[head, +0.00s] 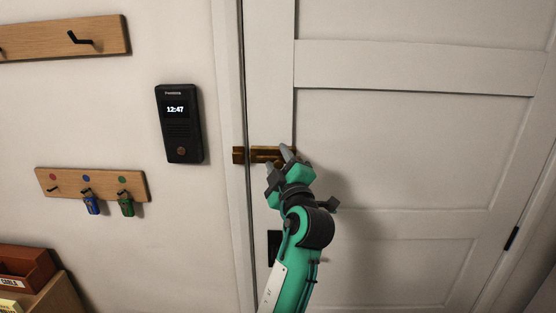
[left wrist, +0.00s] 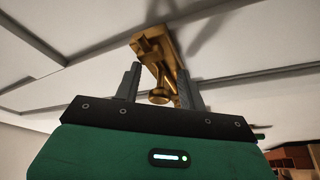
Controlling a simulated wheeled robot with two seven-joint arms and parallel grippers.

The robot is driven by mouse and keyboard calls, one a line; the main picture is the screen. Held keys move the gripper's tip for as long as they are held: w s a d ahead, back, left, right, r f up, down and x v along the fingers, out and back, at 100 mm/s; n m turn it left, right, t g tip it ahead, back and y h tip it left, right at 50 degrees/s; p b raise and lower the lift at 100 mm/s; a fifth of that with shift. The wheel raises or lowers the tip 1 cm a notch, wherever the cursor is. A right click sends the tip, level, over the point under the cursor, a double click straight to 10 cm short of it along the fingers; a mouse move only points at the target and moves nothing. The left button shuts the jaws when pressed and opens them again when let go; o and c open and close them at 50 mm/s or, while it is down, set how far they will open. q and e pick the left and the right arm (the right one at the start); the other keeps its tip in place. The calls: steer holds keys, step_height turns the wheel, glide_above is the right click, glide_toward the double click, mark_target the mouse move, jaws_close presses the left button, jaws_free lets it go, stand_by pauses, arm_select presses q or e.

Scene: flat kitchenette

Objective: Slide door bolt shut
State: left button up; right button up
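The brass door bolt (head: 260,155) is mounted level on the white door (head: 390,150), near its left edge. A brass keeper (head: 238,155) sits on the door frame to its left. My left gripper (head: 277,157) is at the bolt and hides part of its right side. In the left wrist view, the bolt (left wrist: 152,46) runs away from the gripper, and its round knob (left wrist: 158,97) lies between the two spread fingers, with gaps on both sides. I cannot tell whether the rod reaches into the keeper. My right gripper is not in view.
A black intercom (head: 179,124) hangs on the wall left of the door frame. A wooden key rack (head: 70,184) with a blue and a green key tag is lower left. A wooden hook rail (head: 60,38) is above. The door face to the right is clear.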

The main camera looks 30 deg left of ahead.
mark_target(259, 156)
arm_select(q)
steer(key=shift+a, duration=0.1)
jaws_close()
steer(key=shift+s+a+b, duration=0.35)
steer(key=shift+s+a, duration=0.05)
steer(key=shift+a, duration=0.25)
steer(key=shift+s+a+b, duration=0.35)
steer(key=shift+s+a, duration=0.05)
steer(key=shift+a, duration=0.25)
steer(key=shift+s+a+r, duration=0.1)
steer(key=shift+s+a, duration=0.1)
steer(key=shift+a, duration=0.1)
steer(key=shift+r, duration=0.1)
steer(key=shift+o, duration=0.2)
jaws_free()
steer(key=shift+a, duration=0.1)
steer(key=shift+s, duration=0.1)
steer(key=shift+f, duration=0.2)
